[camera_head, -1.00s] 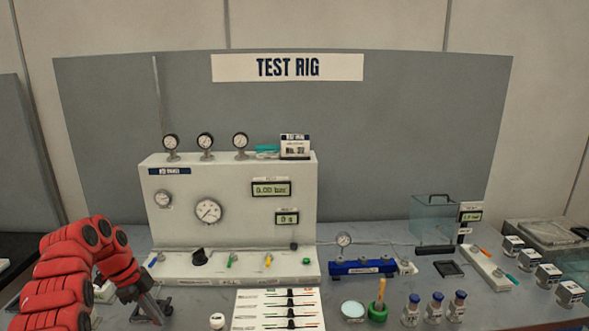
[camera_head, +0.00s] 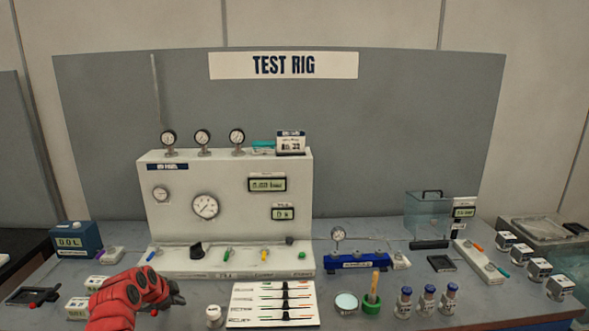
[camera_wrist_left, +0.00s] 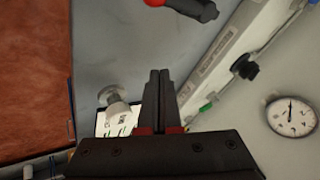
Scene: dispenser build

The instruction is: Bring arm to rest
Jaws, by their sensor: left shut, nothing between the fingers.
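My left arm is red and comes in low at the left of the head view. Its gripper (camera_head: 176,293) is over the table's front left part, in front of the test rig's console (camera_head: 228,180). In the left wrist view the two dark fingers (camera_wrist_left: 158,90) are closed together with nothing between them. The console's round gauge (camera_wrist_left: 291,116) shows at the right of that view. A small white-capped jar (camera_wrist_left: 117,108) is beside the fingers there. My right gripper is in neither view.
A card with several sliders (camera_head: 273,304) lies in front of the console. To its right are a green holder (camera_head: 372,303), several blue-capped vials (camera_head: 427,299) and a blue manifold (camera_head: 362,262). A blue meter box (camera_head: 78,240) and small white boxes (camera_head: 77,308) stand at the left.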

